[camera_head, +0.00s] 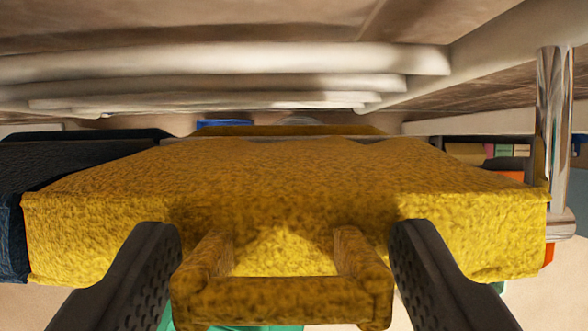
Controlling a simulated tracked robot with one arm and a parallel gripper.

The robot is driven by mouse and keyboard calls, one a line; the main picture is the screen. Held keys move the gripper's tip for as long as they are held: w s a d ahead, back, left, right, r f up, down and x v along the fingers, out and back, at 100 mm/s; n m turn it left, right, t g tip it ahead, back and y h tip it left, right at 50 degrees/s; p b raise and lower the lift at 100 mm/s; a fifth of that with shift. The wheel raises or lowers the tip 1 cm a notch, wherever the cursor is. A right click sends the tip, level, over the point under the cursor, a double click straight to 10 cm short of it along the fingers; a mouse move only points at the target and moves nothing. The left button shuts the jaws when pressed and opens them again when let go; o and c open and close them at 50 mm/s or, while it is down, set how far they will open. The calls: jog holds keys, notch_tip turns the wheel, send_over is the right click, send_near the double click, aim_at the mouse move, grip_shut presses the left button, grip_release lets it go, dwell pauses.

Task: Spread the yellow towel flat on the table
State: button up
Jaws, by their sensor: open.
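The yellow towel (290,180) fills the middle of the view. It has a broad, fairly level top and a front face hanging over an edge. A raised yellow loop or fold (285,300) of the same texture sticks out toward me at the lower middle. My gripper (283,232) is open, with one dark ridged finger on each side of this loop. I see gaps between the fingers and the loop's sides. What lies under the towel is hidden.
A dark blue cloth (80,165) lies against the towel's left side. A chrome post (553,120) stands at the right. Pale layered surfaces (220,60) hang close above. A blue item (225,123) sits behind, and small boxes (500,150) show at right. Something green (245,328) is below.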

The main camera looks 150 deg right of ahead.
jog(key=c, duration=0.9)
jog(key=shift+r+p, duration=4.35)
jog(key=shift+r, duration=8.5)
